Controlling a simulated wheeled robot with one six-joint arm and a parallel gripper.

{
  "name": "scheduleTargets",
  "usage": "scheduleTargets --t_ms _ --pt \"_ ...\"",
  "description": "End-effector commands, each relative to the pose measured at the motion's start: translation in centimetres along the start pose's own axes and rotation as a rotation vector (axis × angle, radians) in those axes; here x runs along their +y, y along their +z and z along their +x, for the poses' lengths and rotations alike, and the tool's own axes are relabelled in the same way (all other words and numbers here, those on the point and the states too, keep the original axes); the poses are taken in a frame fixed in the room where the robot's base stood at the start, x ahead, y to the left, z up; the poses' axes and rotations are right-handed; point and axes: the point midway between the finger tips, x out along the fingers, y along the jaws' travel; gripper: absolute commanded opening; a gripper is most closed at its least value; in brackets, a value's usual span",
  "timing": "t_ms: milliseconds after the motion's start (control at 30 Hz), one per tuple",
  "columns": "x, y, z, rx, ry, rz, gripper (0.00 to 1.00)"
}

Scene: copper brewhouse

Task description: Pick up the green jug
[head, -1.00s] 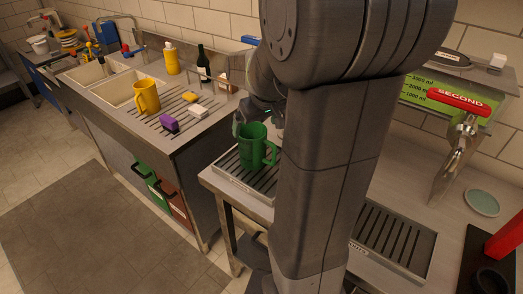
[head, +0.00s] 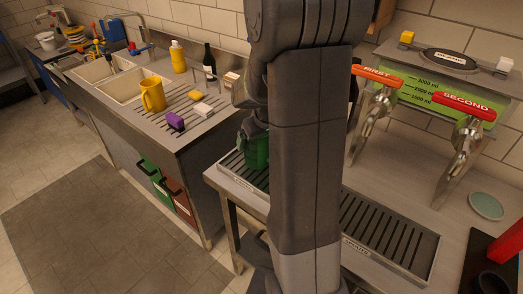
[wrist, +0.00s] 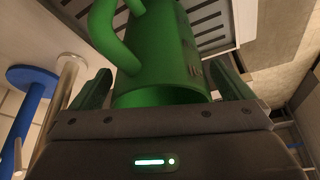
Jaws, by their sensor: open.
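The green jug (head: 256,153) stands on the left slatted drip tray. In the head view my arm hides its right side and handle. In the wrist view the jug (wrist: 158,45) fills the upper middle, its handle on the left. My gripper (wrist: 162,78) is open, with one finger on each side of the jug. I cannot tell whether either finger touches it. In the head view only a small part of my gripper shows beside the arm, above the jug.
Two taps, FIRST (head: 372,105) and SECOND (head: 460,140), stand over the right counter. A pale green saucer (head: 486,206) lies near a red object (head: 507,243).

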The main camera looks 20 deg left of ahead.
Motion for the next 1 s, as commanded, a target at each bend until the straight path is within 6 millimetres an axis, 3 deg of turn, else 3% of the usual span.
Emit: scheduleTargets --t_ms 100,300,400,767,1000 --pt "0.0 0.0 0.0 0.0 0.0 0.0 0.96" --pt "0.0 0.0 0.0 0.0 0.0 0.0 0.57" --pt "0.0 -0.1 -0.1 0.001 0.0 0.0 0.42" --pt "0.0 -0.4 -0.7 0.004 0.001 0.0 0.42" --pt "0.0 -1.2 -3.6 0.005 0.001 0.0 0.42"
